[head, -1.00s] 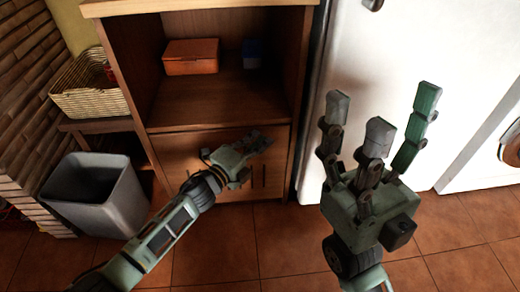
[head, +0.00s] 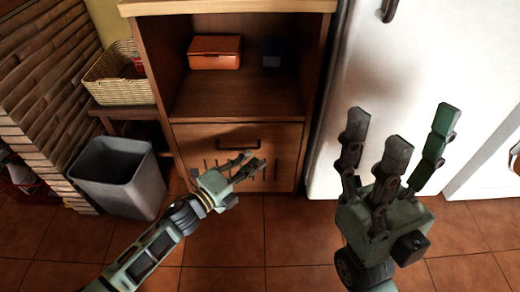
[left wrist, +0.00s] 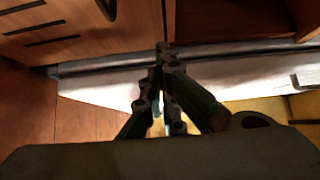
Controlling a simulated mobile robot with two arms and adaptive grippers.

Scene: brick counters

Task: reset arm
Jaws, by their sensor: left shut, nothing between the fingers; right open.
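My left gripper (head: 250,165) is in front of the cabinet's lower drawer in the head view. Its fingers are together with nothing between them. In the left wrist view its fingers (left wrist: 168,60) meet near the middle, with the cabinet front above them. My right gripper (head: 396,145) is at the right in the head view, fingers pointing up and spread apart, empty. It appears in front of the white fridge.
A grey bin (head: 120,178) and a wicker basket (head: 116,75) are left. Open tiled floor (head: 230,245) lies in front.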

